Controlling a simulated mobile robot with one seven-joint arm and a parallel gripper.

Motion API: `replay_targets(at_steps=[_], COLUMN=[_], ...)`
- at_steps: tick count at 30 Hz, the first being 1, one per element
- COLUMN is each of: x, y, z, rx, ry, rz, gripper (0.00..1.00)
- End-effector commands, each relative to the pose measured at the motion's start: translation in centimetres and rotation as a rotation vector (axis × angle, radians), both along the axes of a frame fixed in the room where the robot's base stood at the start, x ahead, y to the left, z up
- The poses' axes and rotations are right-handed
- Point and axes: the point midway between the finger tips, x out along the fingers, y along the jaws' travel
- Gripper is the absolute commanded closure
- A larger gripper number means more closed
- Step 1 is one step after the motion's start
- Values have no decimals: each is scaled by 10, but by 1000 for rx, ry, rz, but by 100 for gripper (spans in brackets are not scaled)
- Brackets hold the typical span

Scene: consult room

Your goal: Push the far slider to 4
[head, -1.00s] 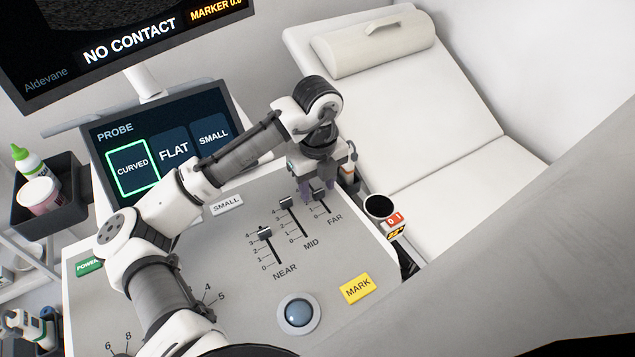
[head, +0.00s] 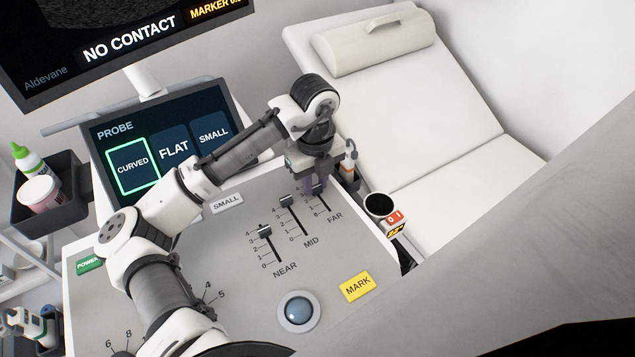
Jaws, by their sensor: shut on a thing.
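The far slider sits at the right of the console's three sliders, labelled FAR (head: 335,217). Its lower slot (head: 323,205) is bare near the low marks. My gripper (head: 317,186) points down over the upper part of this slot and is shut on the far slider's knob.
The probe screen (head: 165,140) rises behind. An exam couch (head: 400,120) lies beyond.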

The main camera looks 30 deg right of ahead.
Motion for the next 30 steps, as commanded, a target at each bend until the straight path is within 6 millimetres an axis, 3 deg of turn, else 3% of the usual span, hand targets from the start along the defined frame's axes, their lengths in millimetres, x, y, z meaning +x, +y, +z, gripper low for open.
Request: replay_targets(at_steps=[6,15,16,21,30], x=[32,36,36,36,35], y=[-2,-2,-2,-2,-2], z=[0,1,1,1,2], rx=[-3,-4,-4,-3,-2], ry=[-1,-4,-5,-4,-2], rz=[3,4,4,3,2], gripper=[100,100,76,55,55])
